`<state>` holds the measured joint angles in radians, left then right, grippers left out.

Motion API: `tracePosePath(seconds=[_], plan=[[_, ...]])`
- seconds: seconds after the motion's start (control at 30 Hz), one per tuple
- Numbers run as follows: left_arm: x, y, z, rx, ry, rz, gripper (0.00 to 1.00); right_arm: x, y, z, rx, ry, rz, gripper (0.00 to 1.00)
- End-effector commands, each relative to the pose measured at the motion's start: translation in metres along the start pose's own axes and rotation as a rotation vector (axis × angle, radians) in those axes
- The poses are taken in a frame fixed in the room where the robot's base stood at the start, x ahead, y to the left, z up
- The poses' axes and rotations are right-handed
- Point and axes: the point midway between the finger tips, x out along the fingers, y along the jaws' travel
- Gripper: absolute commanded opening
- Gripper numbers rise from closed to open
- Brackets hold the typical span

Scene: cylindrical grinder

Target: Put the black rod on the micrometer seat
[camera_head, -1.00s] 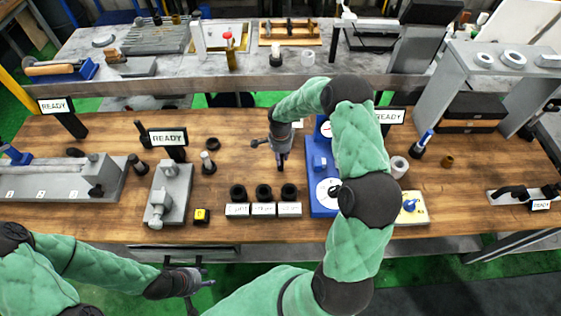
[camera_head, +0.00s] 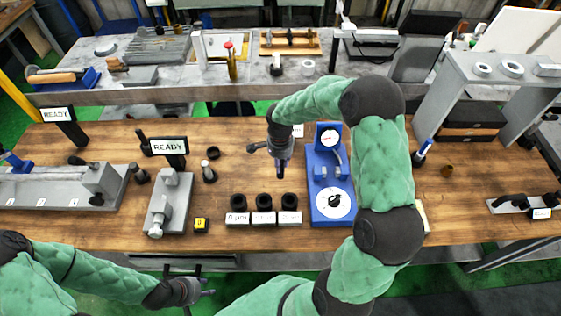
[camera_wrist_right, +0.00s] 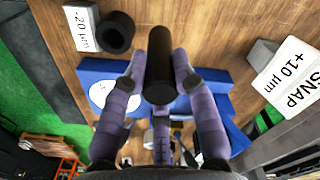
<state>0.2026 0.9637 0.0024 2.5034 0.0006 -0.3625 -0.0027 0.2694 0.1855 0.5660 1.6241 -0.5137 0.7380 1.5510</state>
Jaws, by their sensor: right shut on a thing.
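The black rod (camera_wrist_right: 160,62) is between the fingers of my right gripper in the right wrist view. My right gripper (camera_head: 282,165) is shut on it and hangs above the bare wood, left of the blue gauge stand (camera_head: 316,190). The rod is hard to tell from the dark fingers in the head view. The blue stand has an upright dial and a white round plate, and also shows behind the fingers in the wrist view (camera_wrist_right: 92,70). A grey fixture (camera_head: 172,195) stands further left; I cannot tell which part is the micrometer seat. My left gripper (camera_head: 200,291) is open and empty in front of the table.
Several black rings (camera_head: 264,202) stand behind white labels near the table's front. A yellow block (camera_head: 200,225) and small dark posts stand around the grey fixture. My right arm covers the table right of the blue stand.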

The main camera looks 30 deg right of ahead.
Motion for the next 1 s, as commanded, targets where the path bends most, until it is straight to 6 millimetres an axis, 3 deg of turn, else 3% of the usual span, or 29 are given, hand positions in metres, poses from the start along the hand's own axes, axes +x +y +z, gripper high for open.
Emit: tracePosePath(seconds=[0.4, 0.7, 1.0], plan=[[0.001, 0.000, 0.000, 0.000, 0.000, 0.000, 0.40, -0.032, 0.052, 0.046, -0.001, 0.001, -0.004, 0.00], [0.001, 0.000, 0.000, 0.000, 0.000, 0.000, 0.40, -0.041, 0.066, 0.059, 0.001, 0.001, -0.004, 0.00], [0.005, -0.002, 0.000, 0.000, 0.000, 0.000, 0.40, -0.039, 0.066, 0.055, 0.003, 0.001, -0.004, 0.00]])
